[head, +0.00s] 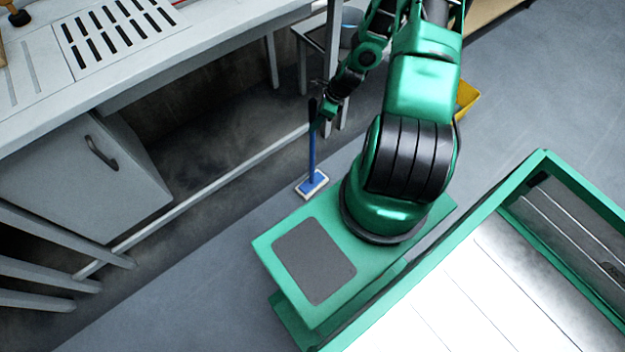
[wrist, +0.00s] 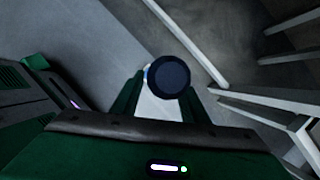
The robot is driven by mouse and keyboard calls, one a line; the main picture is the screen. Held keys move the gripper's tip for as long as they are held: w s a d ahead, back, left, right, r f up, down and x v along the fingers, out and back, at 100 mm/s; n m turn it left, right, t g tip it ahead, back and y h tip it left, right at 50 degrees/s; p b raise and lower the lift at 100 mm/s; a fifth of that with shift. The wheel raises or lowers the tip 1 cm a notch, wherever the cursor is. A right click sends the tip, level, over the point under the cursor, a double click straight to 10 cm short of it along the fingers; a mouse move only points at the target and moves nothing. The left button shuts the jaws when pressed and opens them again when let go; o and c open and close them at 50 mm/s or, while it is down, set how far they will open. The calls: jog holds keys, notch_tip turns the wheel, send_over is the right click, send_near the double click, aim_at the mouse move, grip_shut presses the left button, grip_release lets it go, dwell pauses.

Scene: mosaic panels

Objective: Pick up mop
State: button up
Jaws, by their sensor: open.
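The mop (head: 313,152) stands upright on the floor in the head view, with a blue shaft, a dark upper handle and a blue and white head. In the wrist view I look down on the dark round end of its handle (wrist: 169,77), with a bit of the pale head showing below it. My gripper (wrist: 155,98) is open, its two green fingers on either side of the handle end. Whether the fingers touch the handle I cannot tell. In the head view my gripper (head: 318,119) is small and partly merged with the dark handle.
A long workbench (head: 190,42) runs along the left, with a cabinet (head: 75,170) under it. A pale rail (head: 200,197) lies low beside the mop. A small stand with a pot (head: 349,28) is behind the arm. A yellow container (head: 466,98) is at the right. Open floor lies in front.

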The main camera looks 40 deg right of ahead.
jog(key=x, duration=0.4)
jog(key=shift+s+d+f, duration=0.1)
jog(key=shift+f, duration=0.2)
grip_shut()
jog(key=shift+r, duration=0.15)
